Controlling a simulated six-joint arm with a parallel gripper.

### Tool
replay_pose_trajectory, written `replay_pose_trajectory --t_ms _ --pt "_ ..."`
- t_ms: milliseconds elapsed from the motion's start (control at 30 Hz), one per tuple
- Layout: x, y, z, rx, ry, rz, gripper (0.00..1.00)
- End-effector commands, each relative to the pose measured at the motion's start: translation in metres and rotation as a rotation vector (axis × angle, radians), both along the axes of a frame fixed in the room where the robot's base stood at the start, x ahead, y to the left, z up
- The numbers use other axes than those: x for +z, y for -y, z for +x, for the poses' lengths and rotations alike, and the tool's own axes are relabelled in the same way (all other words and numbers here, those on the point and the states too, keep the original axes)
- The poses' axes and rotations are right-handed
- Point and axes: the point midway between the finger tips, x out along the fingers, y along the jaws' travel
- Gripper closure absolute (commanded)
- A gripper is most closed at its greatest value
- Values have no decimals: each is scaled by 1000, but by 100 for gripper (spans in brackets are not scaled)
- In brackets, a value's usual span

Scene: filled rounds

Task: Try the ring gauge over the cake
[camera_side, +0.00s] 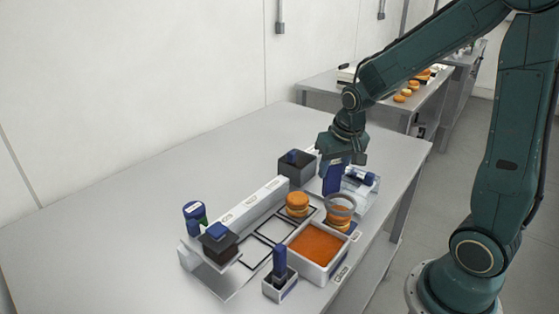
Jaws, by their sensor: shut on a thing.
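My gripper (339,163) is shut on the blue handle (332,181) of the ring gauge. The grey ring of the ring gauge (341,200) is at the top of an orange-brown cake (338,219). Whether it touches the cake or sits just above it, I cannot tell. This cake rests on something blue at the right end of the work area. A second round cake (297,200) stands to the left, clear of the ring. My gripper hides the top of the handle.
A white tray of orange filling (342,258) stands in front of the cakes. A small holder with a blue-handled tool (279,270) is to its left. Dark blocks (296,167) and a long white labelled rail (250,203) stand behind. The table's left side is bare.

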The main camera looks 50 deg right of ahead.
Motion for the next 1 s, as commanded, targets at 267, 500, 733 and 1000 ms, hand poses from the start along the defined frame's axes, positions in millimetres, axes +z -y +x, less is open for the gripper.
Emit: replay_pose_trajectory --t_ms 267,500,733,1000 --pt "10 0 0 0 1 0 75" --pt "19 0 0 0 2 -1 75" --pt "27 0 0 1 1 -1 75" --pt "33 0 0 0 2 -1 75"
